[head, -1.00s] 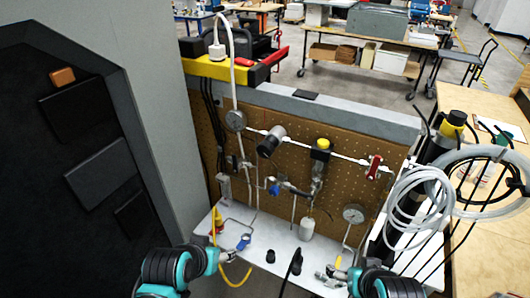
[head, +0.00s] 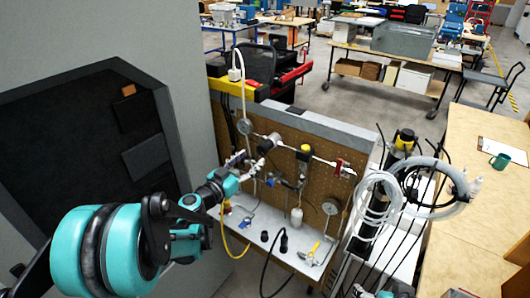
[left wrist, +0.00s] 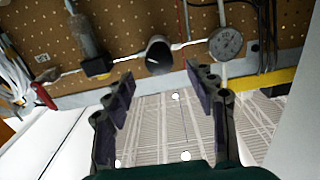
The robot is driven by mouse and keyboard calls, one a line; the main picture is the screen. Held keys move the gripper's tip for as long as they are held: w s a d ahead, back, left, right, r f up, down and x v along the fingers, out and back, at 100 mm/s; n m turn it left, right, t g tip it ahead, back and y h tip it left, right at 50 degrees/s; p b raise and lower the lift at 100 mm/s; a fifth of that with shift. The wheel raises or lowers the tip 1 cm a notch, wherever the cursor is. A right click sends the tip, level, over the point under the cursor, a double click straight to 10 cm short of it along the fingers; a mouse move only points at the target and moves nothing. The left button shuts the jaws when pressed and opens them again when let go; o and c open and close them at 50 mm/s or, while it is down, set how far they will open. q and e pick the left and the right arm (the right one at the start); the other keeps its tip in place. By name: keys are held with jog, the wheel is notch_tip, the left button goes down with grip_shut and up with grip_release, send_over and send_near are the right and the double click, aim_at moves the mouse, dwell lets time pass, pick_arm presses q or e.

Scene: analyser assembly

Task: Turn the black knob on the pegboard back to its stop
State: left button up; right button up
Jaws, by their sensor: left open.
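The black knob (head: 274,138) sits on the pipe across the upper part of the brown pegboard (head: 321,143). My left gripper (head: 250,162) is close in front of the pegboard, just below and left of the knob in the head view. In the left wrist view its two fingers (left wrist: 160,78) are spread, with the knob beyond the gap and nothing between them. No contact with the knob shows. My right gripper is out of view.
A round gauge (head: 244,127) is left of the knob; a yellow-capped valve (head: 305,150) and a red handle (head: 338,168) are to its right. The white shelf (head: 263,222) below holds small fittings and a yellow hose. Coiled white tubing (head: 378,205) stands at the right.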

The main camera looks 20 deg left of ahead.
aim_at(261, 151)
pick_arm(q)
jog(key=x, duration=0.6)
jog(key=shift+w+d+b, duration=0.15)
jog(key=shift+w+b, duration=0.15)
jog(key=shift+w, duration=0.05)
jog(key=c, duration=1.2)
